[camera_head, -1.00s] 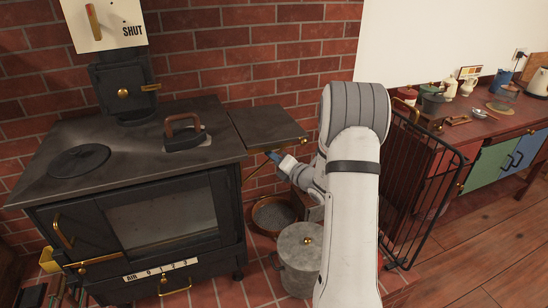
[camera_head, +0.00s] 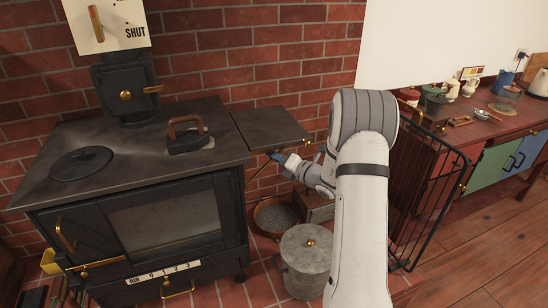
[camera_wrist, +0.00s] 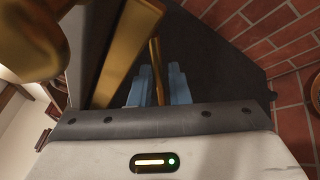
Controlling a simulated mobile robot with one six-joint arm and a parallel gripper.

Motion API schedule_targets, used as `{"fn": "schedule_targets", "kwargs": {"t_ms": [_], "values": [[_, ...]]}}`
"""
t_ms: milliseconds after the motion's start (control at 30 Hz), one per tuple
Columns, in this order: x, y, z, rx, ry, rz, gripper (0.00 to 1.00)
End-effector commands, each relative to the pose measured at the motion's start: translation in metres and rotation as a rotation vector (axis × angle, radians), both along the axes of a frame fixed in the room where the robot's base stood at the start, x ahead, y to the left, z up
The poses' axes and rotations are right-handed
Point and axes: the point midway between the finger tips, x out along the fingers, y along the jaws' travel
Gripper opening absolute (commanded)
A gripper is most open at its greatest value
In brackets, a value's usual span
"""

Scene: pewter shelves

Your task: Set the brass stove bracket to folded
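The brass stove bracket (camera_head: 260,170) is a thin bar that slants beneath the dark side shelf (camera_head: 268,128) on the stove's right. The shelf sits level beside the stove top. My gripper (camera_head: 274,156) reaches in from the right just under the shelf. In the wrist view, a thin brass bar (camera_wrist: 154,52) runs between the two blue fingertips of my gripper (camera_wrist: 158,86). The fingers look close together on it, though contact is hard to see. A broader brass bar (camera_wrist: 125,52) passes close on the left. The bracket's far ends are partly hidden.
A lidded grey pot (camera_head: 302,262) and a round pan (camera_head: 276,215) stand on the bricks below my arm. A black fireguard (camera_head: 428,200) is at the right. An iron (camera_head: 187,136) rests on the stove top. The brick wall is close behind.

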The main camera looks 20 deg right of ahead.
Motion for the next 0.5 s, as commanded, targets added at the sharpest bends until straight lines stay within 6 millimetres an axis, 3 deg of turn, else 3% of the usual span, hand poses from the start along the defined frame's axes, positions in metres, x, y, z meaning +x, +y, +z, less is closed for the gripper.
{"fn": "schedule_targets", "kwargs": {"t_ms": [167, 500], "values": [[-0.005, -0.004, 0.0, 0.0, 0.0, -0.001, 0.16], [-0.051, -0.033, 0.0, 0.001, -0.001, -0.003, 0.16]]}}
